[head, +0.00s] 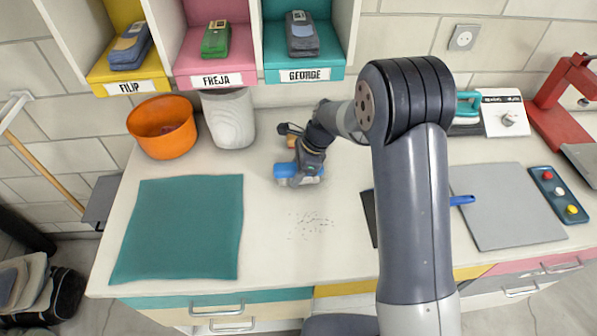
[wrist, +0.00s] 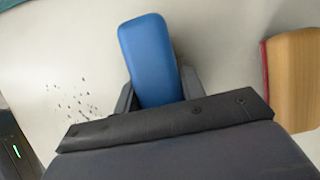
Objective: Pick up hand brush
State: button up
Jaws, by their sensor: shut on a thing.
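The hand brush shows as a long blue rounded piece (wrist: 148,55) between my gripper's fingers in the wrist view. In the head view its blue end (head: 285,170) sticks out on the left of my gripper (head: 300,172). My gripper is shut on it, low over the white worktop. It also shows in the wrist view (wrist: 155,98), with a finger on each side of the blue piece. The bristles are hidden, and I cannot tell whether the brush touches the worktop.
A wooden block with a red edge (wrist: 295,80) lies beside the gripper. Dark crumbs (head: 311,223) lie in front. A teal mat (head: 180,228), orange bowl (head: 163,140) and pale bin (head: 230,118) stand left. A dark dustpan (head: 369,216) and grey board (head: 508,208) lie right.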

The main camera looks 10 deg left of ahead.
jog(key=c, duration=0.4)
notch_tip(320, 180, up, 11)
jog(key=shift+f+b, duration=0.2)
jog(key=shift+b, duration=0.45)
jog(key=shift+c, duration=0.2)
jog(key=o, duration=0.5)
jog(key=shift+c, duration=0.2)
jog(key=c, duration=0.3)
jog(key=shift+d, duration=0.15)
